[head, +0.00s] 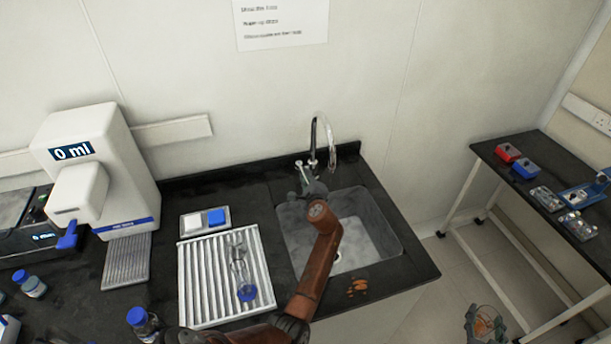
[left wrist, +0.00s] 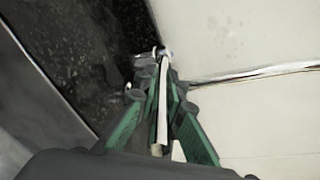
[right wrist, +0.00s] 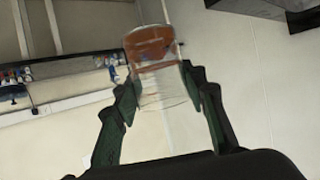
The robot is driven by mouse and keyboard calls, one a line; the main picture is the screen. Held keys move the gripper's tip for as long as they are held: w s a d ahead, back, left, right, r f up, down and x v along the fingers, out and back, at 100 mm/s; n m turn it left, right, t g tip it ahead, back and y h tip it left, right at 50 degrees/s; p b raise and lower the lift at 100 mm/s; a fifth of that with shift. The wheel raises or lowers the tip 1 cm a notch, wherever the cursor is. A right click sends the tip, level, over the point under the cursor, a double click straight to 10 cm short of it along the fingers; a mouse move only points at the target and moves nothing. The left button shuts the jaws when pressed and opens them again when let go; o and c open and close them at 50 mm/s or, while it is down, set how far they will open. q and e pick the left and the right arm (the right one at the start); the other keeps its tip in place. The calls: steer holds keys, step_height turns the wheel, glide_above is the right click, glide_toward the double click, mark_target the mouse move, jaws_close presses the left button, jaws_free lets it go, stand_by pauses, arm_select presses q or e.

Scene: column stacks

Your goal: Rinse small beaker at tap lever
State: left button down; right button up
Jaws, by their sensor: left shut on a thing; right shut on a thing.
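The tap (head: 322,145) stands at the back of the grey sink (head: 380,228). My left gripper (head: 306,180) is at the tap's base, and its fingers, seen in the left wrist view (left wrist: 160,95), are shut on the slim pale tap lever (left wrist: 162,100). My right gripper (head: 485,318) is low at the bottom right of the head view, away from the sink. It is shut on the small clear beaker (right wrist: 160,75), which shows orange-brown colour in the right wrist view. The beaker's exact tilt is hard to tell.
A ridged white drying rack (head: 187,290) with glassware lies left of the sink. A white dispenser (head: 105,165) stands further left, near blue-capped bottles (head: 30,284). An orange-brown patch (head: 357,288) marks the counter in front of the sink. A side table (head: 510,192) stands right.

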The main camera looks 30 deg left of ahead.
arm_select(q)
steer(key=shift+s+a, duration=0.1)
steer(key=shift+a, duration=0.05)
arm_select(e)
steer(key=shift+r, duration=0.15)
arm_select(q)
steer(key=p, duration=0.2)
steer(key=m+t+h+p, duration=0.1)
steer(key=p, duration=0.2)
steer(key=shift+s+a+r+m+h+p, duration=0.25)
steer(key=shift+s+a+m+h+p, duration=0.05)
steer(key=shift+s+a+p, duration=0.1)
steer(key=shift+f+t, duration=0.15)
steer(key=shift+t, duration=0.25)
arm_select(e)
step_height(320, 180, up, 6)
steer(key=shift+r, duration=0.25)
steer(key=shift+s, duration=0.1)
arm_select(q)
steer(key=c, duration=2)
jaws_free()
steer(key=shift+d, duration=0.1)
